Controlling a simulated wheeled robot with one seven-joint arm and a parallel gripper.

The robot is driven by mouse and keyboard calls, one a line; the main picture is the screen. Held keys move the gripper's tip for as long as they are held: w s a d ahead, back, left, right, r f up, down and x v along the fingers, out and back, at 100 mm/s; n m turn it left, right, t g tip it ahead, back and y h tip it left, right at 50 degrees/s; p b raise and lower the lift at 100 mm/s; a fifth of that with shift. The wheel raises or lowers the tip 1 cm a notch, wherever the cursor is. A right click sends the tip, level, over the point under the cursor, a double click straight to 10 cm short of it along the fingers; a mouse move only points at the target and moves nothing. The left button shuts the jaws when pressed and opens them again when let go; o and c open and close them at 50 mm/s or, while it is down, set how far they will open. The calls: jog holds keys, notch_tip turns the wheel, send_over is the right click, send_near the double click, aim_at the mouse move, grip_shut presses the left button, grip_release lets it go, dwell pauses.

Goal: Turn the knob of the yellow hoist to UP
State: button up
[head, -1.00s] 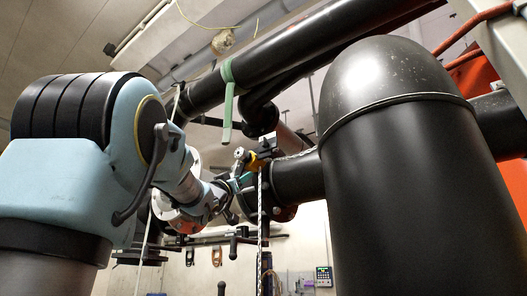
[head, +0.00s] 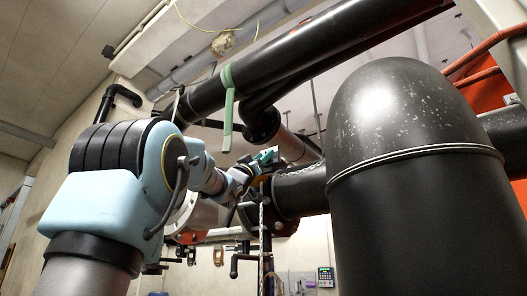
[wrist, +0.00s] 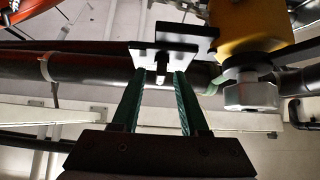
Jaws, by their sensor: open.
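The yellow hoist (wrist: 250,25) is at the upper right of the wrist view, cut by the top edge. A grey knob-like part (wrist: 250,92) sits below its body; its marking cannot be read. My gripper (wrist: 160,78) is open, its two green fingers apart, to the left of the knob and not touching it. A black plate with a short metal pin (wrist: 160,68) shows at the fingertips; I cannot tell whether they touch it. In the head view my gripper (head: 265,159) is small and close to a little yellow patch of the hoist (head: 258,181), mostly hidden.
A large black pipe elbow (head: 400,120) fills the right of the head view. A long black pipe (head: 310,45) with a green strap (head: 228,105) runs overhead. A chain (head: 262,220) hangs below my gripper. A keypad box (head: 325,277) is on the back wall.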

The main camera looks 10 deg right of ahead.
jog(key=shift+w+d+r, duration=0.1)
jog(key=shift+d, duration=0.05)
grip_shut()
dwell(0.4)
